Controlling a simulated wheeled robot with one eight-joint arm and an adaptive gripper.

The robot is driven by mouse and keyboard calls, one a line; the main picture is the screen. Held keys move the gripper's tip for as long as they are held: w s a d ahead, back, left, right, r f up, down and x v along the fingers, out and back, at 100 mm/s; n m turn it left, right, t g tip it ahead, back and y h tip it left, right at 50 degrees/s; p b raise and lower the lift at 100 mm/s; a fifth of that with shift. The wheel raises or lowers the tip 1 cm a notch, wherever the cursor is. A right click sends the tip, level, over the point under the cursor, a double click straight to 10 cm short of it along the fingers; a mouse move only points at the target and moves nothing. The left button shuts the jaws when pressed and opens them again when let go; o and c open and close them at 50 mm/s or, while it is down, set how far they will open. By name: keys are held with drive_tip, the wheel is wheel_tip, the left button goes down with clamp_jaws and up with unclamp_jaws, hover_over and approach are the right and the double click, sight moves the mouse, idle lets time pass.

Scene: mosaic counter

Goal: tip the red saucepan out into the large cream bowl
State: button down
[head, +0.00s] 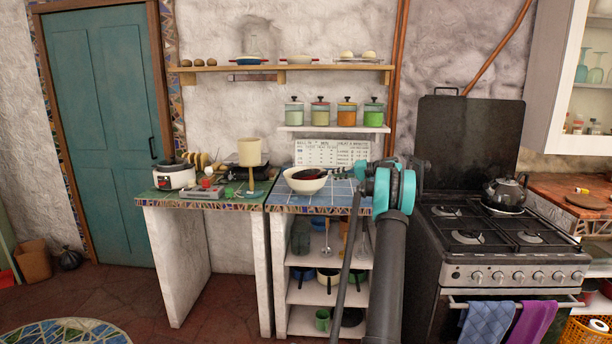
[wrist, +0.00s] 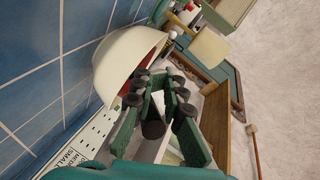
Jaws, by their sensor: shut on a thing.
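The large cream bowl (head: 304,187) stands on the blue-tiled counter, and its outer wall fills the upper left of the wrist view (wrist: 122,62). The red saucepan (head: 308,173) shows as a dark, red-edged shape at the bowl's mouth; only a small red part (wrist: 162,48) shows in the wrist view. My gripper (wrist: 162,84) is beside the bowl, shut on the saucepan, with a dark handle-like piece (wrist: 152,128) between its green fingers. In the head view my arm partly hides the gripper. The saucepan's exact tilt and contents cannot be made out.
A white cooker (head: 180,177) and a cream lamp (head: 249,153) stand on the counter to the left. Several canisters (head: 320,113) sit on a shelf behind. The stove (head: 500,235) with a black kettle (head: 505,191) is to the right. Blue tile (head: 345,193) is bare beside the bowl.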

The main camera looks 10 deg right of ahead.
drive_tip(key=shift+s+d, duration=1.5)
drive_tip(key=shift+d, duration=0.1)
drive_tip(key=s+a+r+n+t+h, duration=0.2)
drive_tip(key=a+r+n+t+h, duration=0.3)
drive_tip(key=n+h, duration=0.6)
drive_tip(key=w+d+f+m+g+y, duration=0.2)
drive_tip(key=d+f+m+g+y, duration=0.3)
drive_tip(key=m+y, duration=0.6)
idle(1.2)
